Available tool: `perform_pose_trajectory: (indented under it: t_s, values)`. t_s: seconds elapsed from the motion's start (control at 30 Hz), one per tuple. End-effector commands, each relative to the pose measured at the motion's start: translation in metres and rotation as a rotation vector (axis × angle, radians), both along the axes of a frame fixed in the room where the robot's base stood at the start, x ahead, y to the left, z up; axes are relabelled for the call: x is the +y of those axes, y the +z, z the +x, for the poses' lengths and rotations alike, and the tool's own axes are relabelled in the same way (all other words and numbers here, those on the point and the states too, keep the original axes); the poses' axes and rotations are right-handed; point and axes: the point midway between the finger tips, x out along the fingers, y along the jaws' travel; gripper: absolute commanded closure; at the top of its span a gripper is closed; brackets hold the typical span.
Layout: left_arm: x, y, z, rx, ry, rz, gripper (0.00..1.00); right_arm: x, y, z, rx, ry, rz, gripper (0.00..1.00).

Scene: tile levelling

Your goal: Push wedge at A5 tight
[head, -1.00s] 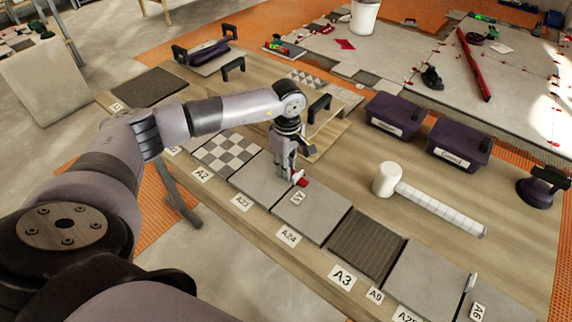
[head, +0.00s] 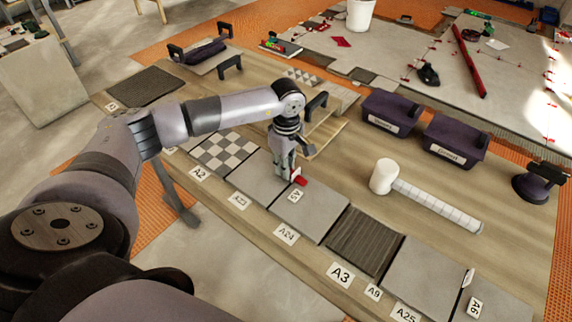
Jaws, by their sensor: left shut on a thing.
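The A5 label (head: 294,196) lies on the grey tiles in the middle of the table. A red wedge (head: 301,180) sits just behind the label at the joint between two grey tiles. My left gripper (head: 289,176) points down at the wedge from above, its fingers close together and shut on it. The fingers hide part of the wedge, and how deep it sits cannot be told. My right gripper is not in view.
A white mallet (head: 384,176) lies to the right. Two dark bins (head: 392,112) stand behind it, with a suction cup (head: 540,183) at far right. A checkered tile (head: 225,150) lies left of the gripper. A dark ribbed tile (head: 361,240) lies nearer.

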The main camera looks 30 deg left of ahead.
Motion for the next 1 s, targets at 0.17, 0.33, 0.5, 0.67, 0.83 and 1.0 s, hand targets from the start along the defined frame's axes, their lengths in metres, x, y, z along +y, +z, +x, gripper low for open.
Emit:
perform_pose_trajectory:
  t_s: [0.17,0.33,0.5,0.67,0.83,1.0]
  values:
    - [-0.003,0.000,0.000,0.000,-0.004,-0.005,0.81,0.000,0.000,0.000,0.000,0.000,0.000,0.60]
    - [-0.002,0.000,0.000,0.000,-0.003,-0.004,0.69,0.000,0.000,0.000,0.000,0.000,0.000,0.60]
    - [-0.001,0.000,0.000,0.000,-0.001,-0.003,0.59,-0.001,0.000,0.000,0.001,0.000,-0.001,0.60]
    - [-0.001,0.000,0.000,0.000,-0.001,-0.002,0.59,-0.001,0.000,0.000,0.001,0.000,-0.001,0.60]
    - [-0.001,0.003,0.000,-0.001,-0.001,-0.002,0.59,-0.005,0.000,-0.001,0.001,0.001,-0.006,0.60]
    - [-0.001,0.026,0.001,-0.004,0.000,-0.002,0.59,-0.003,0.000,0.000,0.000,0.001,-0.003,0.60]
